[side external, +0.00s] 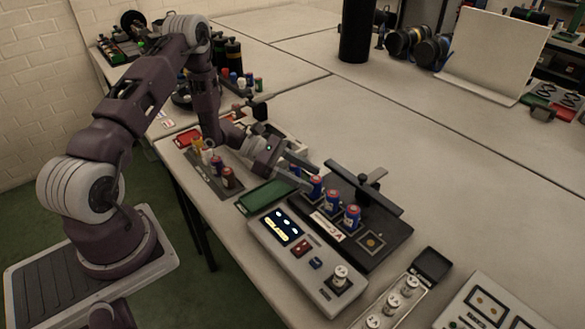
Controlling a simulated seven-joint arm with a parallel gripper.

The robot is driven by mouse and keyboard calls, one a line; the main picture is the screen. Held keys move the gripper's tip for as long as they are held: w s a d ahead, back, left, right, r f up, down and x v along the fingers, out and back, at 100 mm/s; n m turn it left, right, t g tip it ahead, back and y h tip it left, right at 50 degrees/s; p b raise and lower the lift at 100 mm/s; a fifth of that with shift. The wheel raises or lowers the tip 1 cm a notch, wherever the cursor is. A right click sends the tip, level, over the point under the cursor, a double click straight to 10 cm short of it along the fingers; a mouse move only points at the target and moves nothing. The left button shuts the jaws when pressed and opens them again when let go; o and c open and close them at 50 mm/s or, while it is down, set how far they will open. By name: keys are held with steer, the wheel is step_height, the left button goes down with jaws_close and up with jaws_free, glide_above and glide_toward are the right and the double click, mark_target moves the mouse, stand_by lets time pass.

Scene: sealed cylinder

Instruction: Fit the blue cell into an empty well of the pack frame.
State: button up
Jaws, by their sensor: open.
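The pack frame (393,238) is a dark plate with a raised bar over it, right of centre. Three blue cells with red tops stand upright in a row on it: a rear one (316,188), a middle one (333,201) and a front one (352,217). An empty square well (371,242) shows at the front end of the row. My gripper (305,178) is open, with its fingers low beside the rear blue cell. I cannot tell whether the fingers are around this cell or touch it.
A grey console (305,258) with a lit screen stands in front of the frame, and a green tray (266,195) lies left of it. A dark rack (205,178) holds several cells. A tray of silvery cells (392,302) lies front right.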

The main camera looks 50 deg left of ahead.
steer(key=v, duration=0.9)
steer(key=s+d+r+m+g+y, duration=0.2)
steer(key=s+d+r+m+g, duration=0.25)
steer(key=d+r+m, duration=0.35)
steer(key=s+d+r+m+g+y, duration=0.25)
steer(key=s+d+r+m, duration=0.35)
steer(key=r, duration=0.4)
steer(key=s+r+m+t+y, duration=0.2)
steer(key=s+m+y, duration=0.1)
steer(key=s+m, duration=0.2)
steer(key=s+r+m+t+y, duration=0.3)
steer(key=s+m, duration=0.2)
steer(key=s, duration=0.3)
steer(key=shift+a+r+m+y, duration=0.3)
steer(key=shift+a+m+y, duration=0.1)
steer(key=shift+a, duration=0.1)
